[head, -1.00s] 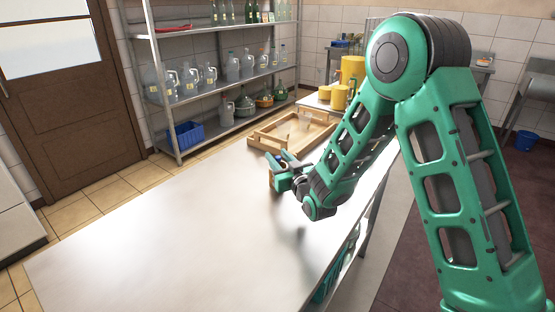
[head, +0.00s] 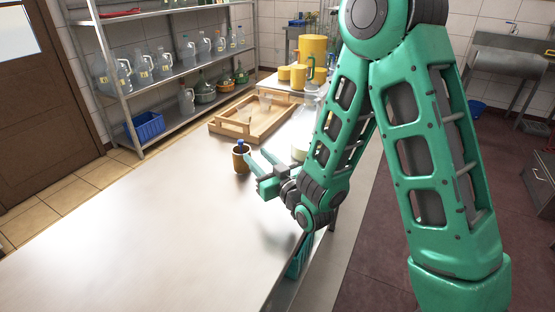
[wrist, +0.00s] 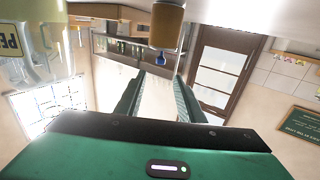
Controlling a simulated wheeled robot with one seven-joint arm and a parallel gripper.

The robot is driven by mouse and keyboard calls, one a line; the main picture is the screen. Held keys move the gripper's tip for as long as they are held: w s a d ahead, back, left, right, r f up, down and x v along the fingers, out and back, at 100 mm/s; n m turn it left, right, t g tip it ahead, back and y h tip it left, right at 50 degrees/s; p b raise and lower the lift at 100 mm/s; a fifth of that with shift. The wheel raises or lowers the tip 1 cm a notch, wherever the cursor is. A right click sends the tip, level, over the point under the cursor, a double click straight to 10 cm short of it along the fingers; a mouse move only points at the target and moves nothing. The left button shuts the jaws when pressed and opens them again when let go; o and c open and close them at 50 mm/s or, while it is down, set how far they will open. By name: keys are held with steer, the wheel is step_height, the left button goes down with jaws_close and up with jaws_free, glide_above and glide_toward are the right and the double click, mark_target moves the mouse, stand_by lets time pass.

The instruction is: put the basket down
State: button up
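My gripper (head: 256,173) is open and empty above the steel table. In the wrist view its two fingers (wrist: 158,98) stand apart with nothing between them. A brown cup (head: 240,161) with a blue-topped item (head: 240,145) in it stands just beyond the fingertips, apart from them; the cup also shows in the wrist view (wrist: 166,26). No basket is in my gripper. A blue basket-like crate (head: 146,127) sits on the lowest shelf at the left. I cannot tell which is the task's basket.
A wooden tray (head: 216,125) with clear vessels lies on the table (head: 150,225) behind the cup. A clear jug (head: 304,112) is partly hidden by my arm. Yellow containers (head: 312,48) stand farther back. The table's left and front are bare.

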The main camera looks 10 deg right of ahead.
steer(key=shift+d, duration=0.1)
steer(key=s+d+f+m+g+h, duration=0.1)
steer(key=s+d+m+g+h, duration=0.2)
steer(key=d, duration=0.8)
steer(key=d+g+h, duration=0.3)
steer(key=d+h, duration=0.1)
steer(key=d, duration=0.7)
steer(key=s+d+r+m+g, duration=0.1)
steer(key=s+d+m+g, duration=0.1)
steer(key=s, duration=0.7)
steer(key=s+d+r+m+g, duration=0.1)
steer(key=s+d+m+g, duration=0.1)
steer(key=s+d+g, duration=0.2)
steer(key=s+d+r+m+g+h, duration=0.1)
steer(key=s+d, duration=0.5)
steer(key=s, duration=0.7)
steer(key=shift+s+d+m+g, duration=0.3)
steer(key=shift+m+g, duration=0.4)
steer(key=shift+g, duration=0.2)
steer(key=shift+o, duration=0.9)
steer(key=s+a+r+m+g+y, duration=0.1)
steer(key=s, duration=0.6)
steer(key=shift+a+r+g, duration=0.15)
steer(key=shift+r+g, duration=0.05)
steer(key=shift+g, duration=0.1)
steer(key=o, duration=0.6)
steer(key=shift+s+a, duration=0.15)
steer(key=shift+s, duration=0.3)
steer(key=shift+c, duration=0.2)
